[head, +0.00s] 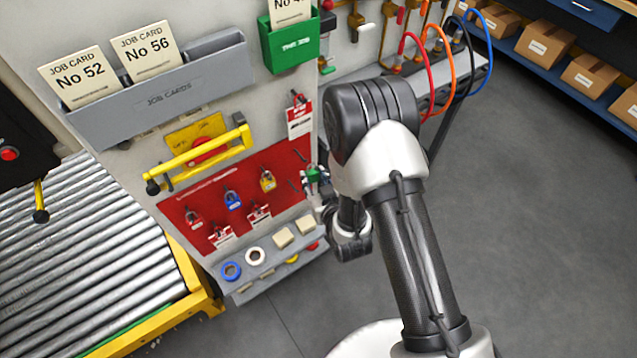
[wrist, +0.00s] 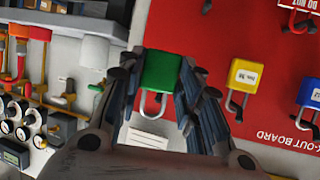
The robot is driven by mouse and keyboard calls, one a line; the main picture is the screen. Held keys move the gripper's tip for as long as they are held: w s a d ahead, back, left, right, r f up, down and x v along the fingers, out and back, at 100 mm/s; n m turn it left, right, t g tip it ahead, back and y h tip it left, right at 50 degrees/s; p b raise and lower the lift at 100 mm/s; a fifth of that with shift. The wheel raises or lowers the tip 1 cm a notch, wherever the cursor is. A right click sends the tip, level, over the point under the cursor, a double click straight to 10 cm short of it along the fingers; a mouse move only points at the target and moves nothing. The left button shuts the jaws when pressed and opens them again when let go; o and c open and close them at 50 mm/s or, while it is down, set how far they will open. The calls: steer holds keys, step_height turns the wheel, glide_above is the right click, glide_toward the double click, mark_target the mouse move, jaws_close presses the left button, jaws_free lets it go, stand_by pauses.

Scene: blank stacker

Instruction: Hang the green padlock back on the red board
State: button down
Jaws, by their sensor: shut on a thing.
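The green padlock (wrist: 160,71) is between the two fingers of my gripper (wrist: 161,82) in the wrist view, its silver shackle pointing down in the picture. My gripper is shut on the padlock's body. In the head view the green padlock (head: 311,176) shows small and partly covered by my gripper (head: 318,180), beside the right edge of the red board (head: 215,196). The red board (wrist: 284,137) fills the right of the wrist view. I cannot tell whether the padlock touches the board or a hook.
A yellow padlock (head: 267,180) and a blue padlock (head: 232,199) hang on the board, with red padlocks and tags around them. A yellow bar (head: 200,159) sticks out above it. A shelf with rings and blocks (head: 283,238) is below. Gauges (wrist: 20,118) and pipes lie beyond the board.

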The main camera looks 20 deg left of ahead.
mark_target(306, 172)
steer(key=shift+w+a+f, duration=0.15)
steer(key=shift+w+a, duration=1.35)
steer(key=shift+a, duration=0.3)
steer(key=shift+w+a+f+b, duration=0.45)
steer(key=shift+f+b, duration=0.2)
steer(key=shift+b, duration=0.35)
steer(key=c, duration=1.1)
jaws_free()
steer(key=shift+o, duration=0.2)
steer(key=shift+s, duration=0.1)
